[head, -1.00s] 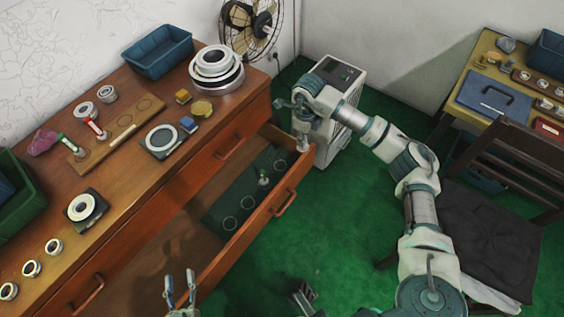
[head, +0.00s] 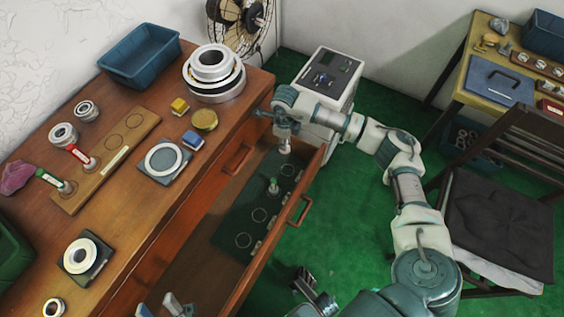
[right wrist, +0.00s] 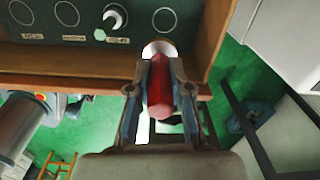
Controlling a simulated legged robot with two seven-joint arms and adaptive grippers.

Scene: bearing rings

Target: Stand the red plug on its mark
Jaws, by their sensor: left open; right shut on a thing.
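My right gripper (head: 284,128) is shut on a red plug, whose red handle (right wrist: 160,92) sits between the fingers in the right wrist view. Its pale round base (head: 285,146) shows below the fingers, near the drawer's far end. The drawer (head: 312,165) is open and holds a dark panel (head: 228,225) with several ring marks and pale labels. A green-topped plug (head: 273,186) stands on one mark; an empty mark (head: 288,170) lies beyond it. The held plug appears above the panel, but its exact height is unclear. My left gripper (head: 160,307) is open and empty at the bottom edge.
A wooden board (head: 118,148) on the cabinet top holds another red-handled piece (head: 80,155) and a green-handled one (head: 50,179). Bearing rings (head: 214,65), a blue bin (head: 140,56) and small blocks stand around. A grey-white box (head: 327,80) stands close beyond the drawer.

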